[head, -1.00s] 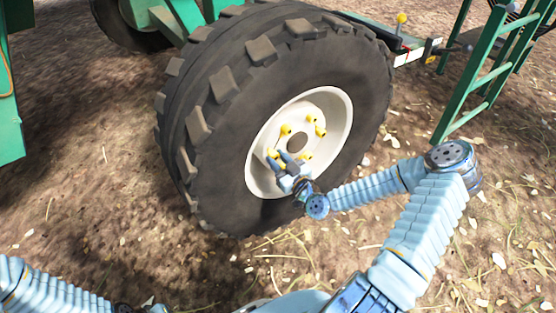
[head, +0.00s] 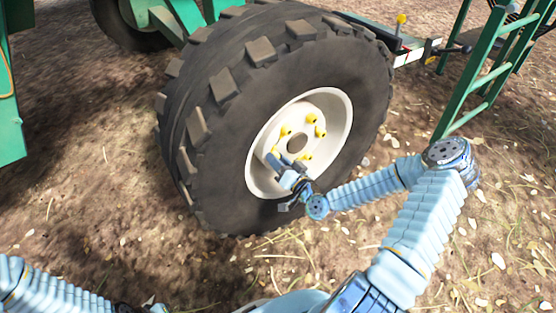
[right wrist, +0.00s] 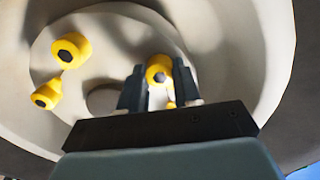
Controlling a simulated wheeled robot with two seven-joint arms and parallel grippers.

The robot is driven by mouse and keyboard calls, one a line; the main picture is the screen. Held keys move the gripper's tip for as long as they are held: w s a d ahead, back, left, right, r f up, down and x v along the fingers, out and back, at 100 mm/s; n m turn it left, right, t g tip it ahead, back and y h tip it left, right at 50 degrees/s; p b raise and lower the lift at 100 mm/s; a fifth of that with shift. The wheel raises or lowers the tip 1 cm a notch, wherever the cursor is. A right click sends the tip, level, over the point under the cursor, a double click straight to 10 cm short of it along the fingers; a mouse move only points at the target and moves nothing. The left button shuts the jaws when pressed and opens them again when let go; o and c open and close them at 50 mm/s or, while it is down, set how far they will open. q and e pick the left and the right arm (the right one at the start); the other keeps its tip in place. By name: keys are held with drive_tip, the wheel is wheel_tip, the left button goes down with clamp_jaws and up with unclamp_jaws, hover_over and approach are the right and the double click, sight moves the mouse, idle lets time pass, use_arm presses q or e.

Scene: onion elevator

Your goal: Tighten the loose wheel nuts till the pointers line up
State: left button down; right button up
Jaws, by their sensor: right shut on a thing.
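A big black tyre with a white wheel rim (head: 258,180) stands in the middle of the head view. Several yellow nut caps sit around its hub hole, among them an upper one (head: 311,118) and a lower one (head: 306,156). My right gripper (head: 287,161) is at the lower left of the hub. In the right wrist view its fingers (right wrist: 158,82) are shut on a yellow nut cap (right wrist: 159,68), with a bit of yellow showing below it. Two other caps (right wrist: 70,50) (right wrist: 45,95) show at left, their pointers close together. My left gripper is out of view.
The rim's raised wall (right wrist: 275,60) surrounds my right gripper. A green ladder (head: 480,85) stands right of the wheel and a green machine part (head: 10,110) at the left. Open dirt ground (head: 100,190) lies in front and to the left.

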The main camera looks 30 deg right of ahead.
drive_tip(key=shift+m, duration=1.6)
drive_tip(key=o, duration=1.1)
drive_tip(key=shift+c, duration=0.2)
drive_tip(key=shift+s, duration=0.1)
drive_tip(key=s+d+p, duration=0.1)
drive_tip(key=s+p, duration=0.2)
drive_tip(key=s, duration=1)
drive_tip(key=shift+s, duration=0.35)
